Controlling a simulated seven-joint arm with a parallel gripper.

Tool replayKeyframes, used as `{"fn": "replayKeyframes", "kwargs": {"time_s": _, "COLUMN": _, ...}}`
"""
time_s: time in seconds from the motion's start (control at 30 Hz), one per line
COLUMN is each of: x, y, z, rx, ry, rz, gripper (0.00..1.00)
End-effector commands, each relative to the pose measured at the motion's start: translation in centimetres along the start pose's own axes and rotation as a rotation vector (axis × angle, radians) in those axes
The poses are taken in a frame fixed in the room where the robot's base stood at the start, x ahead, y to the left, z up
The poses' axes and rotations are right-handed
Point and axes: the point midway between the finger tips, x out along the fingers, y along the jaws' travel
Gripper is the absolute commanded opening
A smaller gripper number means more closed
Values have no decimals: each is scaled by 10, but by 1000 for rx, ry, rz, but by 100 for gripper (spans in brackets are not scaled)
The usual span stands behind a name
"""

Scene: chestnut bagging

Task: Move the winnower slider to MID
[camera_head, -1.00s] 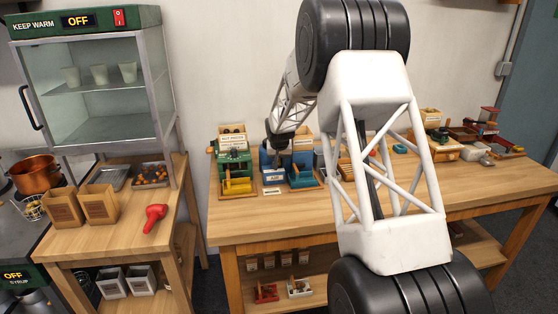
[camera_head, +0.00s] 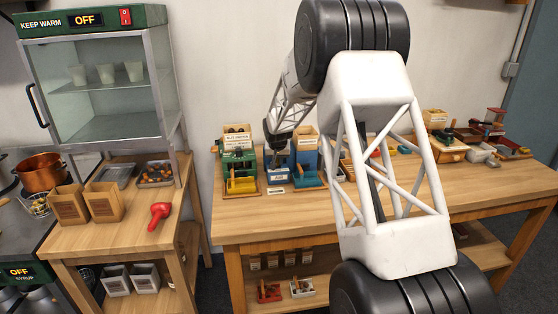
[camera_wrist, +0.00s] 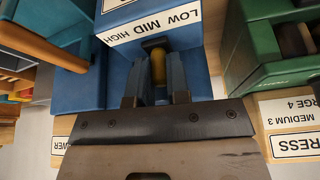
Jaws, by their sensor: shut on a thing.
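The blue winnower (camera_head: 306,158) stands on the long wooden table, between the green machine and the goods to the right. The wrist view shows its blue body (camera_wrist: 200,62) and a white label (camera_wrist: 151,24) reading LOW, MID, HIGH. A slider with a yellow grip (camera_wrist: 158,68) sticks out beside the label, roughly level with the word MID; its exact setting is hard to judge. My gripper (camera_wrist: 157,92) is shut on this slider, one finger on each side. In the head view my gripper (camera_head: 275,162) is small and dark against the winnower's front.
A green machine (camera_head: 238,160) stands close beside the winnower, and its body also shows in the wrist view (camera_wrist: 262,60). The table front (camera_head: 280,220) is clear. A side table (camera_head: 125,235) holds paper bags and a red scoop (camera_head: 159,216).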

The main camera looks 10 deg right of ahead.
Motion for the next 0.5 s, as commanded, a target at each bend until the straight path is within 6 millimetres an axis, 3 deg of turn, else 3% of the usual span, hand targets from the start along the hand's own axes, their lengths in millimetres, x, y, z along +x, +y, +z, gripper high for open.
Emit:
{"fn": "replayKeyframes", "kwargs": {"time_s": 0.03, "x": 0, "y": 0, "z": 0, "rx": 0, "ry": -1, "rz": 0, "gripper": 19}}
{"fn": "replayKeyframes", "kwargs": {"time_s": 0.2, "x": 0, "y": 0, "z": 0, "rx": 0, "ry": 0, "rz": 0, "gripper": 42}}
{"fn": "replayKeyframes", "kwargs": {"time_s": 0.5, "x": -1, "y": 0, "z": 0, "rx": 0, "ry": 0, "rz": 0, "gripper": 42}}
